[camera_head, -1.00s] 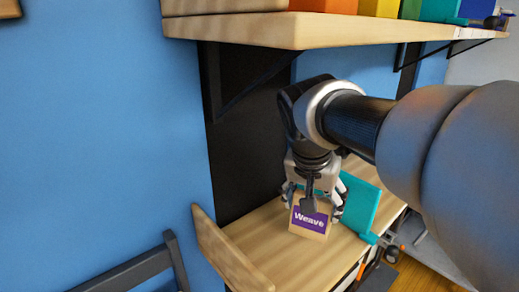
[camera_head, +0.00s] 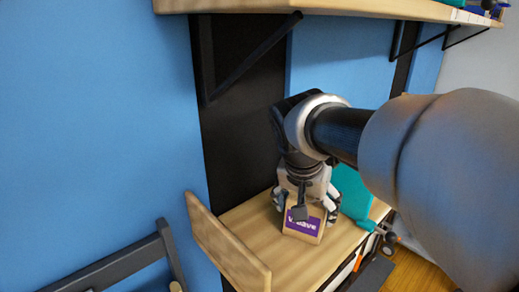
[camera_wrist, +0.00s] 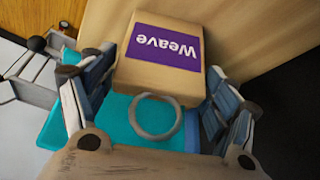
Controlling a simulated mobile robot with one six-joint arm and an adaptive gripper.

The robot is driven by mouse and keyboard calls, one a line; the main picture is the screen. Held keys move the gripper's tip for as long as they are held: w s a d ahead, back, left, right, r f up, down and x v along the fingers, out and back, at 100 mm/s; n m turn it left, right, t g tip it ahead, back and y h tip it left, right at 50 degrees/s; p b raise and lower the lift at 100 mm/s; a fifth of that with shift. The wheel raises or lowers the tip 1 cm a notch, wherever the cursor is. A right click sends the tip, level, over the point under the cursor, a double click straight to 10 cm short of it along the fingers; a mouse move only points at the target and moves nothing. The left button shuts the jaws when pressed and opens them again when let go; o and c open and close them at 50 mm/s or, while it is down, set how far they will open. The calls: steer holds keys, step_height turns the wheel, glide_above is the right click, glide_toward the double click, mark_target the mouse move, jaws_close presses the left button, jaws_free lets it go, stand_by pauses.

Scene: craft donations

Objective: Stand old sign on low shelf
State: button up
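A pale wooden block sign (camera_head: 304,237) with a purple "Weave" label, apparently the old sign, stands on a wooden shelf (camera_head: 252,236). The sign (camera_wrist: 160,82) also fills the upper middle of the wrist view, its lettering upside down. Contact is hard to make out. A grey ring (camera_wrist: 155,116) shows just behind the sign, over teal.
A teal object (camera_head: 352,193) is right beside and behind my gripper. A raised wooden end board (camera_head: 222,245) bounds the shelf at left. A higher wooden shelf (camera_head: 340,8) hangs above on black brackets. A dark chair (camera_head: 135,262) is at lower left.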

steer(key=shift+o, duration=0.7)
steer(key=shift+r, duration=0.15)
steer(key=p+v, duration=0.3)
steer(key=v, duration=0.4)
steer(key=s+f+n+y, duration=0.1)
steer(key=s+f+n, duration=0.2)
steer(key=s, duration=0.6)
steer(key=s+d+f+n+y, duration=0.1)
steer(key=s+f+n, duration=0.2)
steer(key=s+f, duration=0.3)
steer(key=s, duration=0.4)
steer(key=shift+s+t, duration=0.2)
steer(key=shift+t, duration=0.2)
